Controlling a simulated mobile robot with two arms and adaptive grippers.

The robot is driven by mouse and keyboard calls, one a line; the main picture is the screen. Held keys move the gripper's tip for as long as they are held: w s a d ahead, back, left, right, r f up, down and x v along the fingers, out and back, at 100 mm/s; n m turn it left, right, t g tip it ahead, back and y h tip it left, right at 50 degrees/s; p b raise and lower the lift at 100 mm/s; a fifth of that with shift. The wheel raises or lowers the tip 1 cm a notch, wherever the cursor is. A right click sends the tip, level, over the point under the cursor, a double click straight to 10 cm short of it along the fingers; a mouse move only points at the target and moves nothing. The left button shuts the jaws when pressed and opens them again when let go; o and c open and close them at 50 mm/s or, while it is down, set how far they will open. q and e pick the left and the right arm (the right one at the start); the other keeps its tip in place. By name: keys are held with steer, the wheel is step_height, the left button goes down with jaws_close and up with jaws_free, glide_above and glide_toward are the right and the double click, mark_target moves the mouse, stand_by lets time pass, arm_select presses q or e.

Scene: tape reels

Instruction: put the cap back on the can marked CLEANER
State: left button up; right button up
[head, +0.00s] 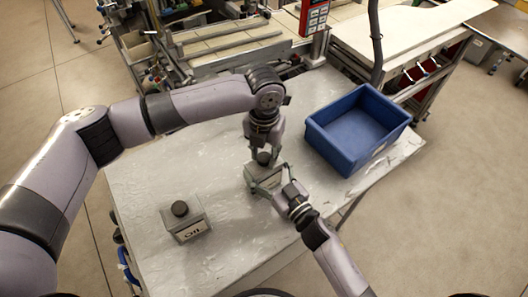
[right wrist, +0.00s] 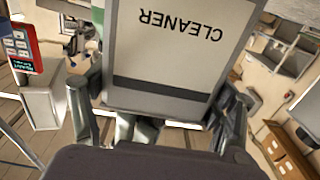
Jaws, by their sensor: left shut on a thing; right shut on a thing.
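The grey can marked CLEANER (head: 256,184) stands on the metal table, near its middle. Its label shows upside down in the right wrist view (right wrist: 172,60). My right gripper (head: 268,184) is shut on the can, with a finger on each side. My left gripper (head: 263,152) comes from above and is shut on a dark round cap (head: 264,158). The cap is at the top of the can, over its neck. I cannot tell whether it is seated or just above.
A second can, marked OIL (head: 187,228), stands at the left with its dark cap (head: 180,208) on. A blue bin (head: 348,155) stands at the right back of the table (head: 140,185). The table is clear between the two cans.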

arm_select(q)
steer(key=m, duration=0.7)
steer(key=shift+m, duration=0.3)
steer(key=o, duration=0.7)
steer(key=shift+r, duration=2.25)
steer(key=shift+c, duration=0.4)
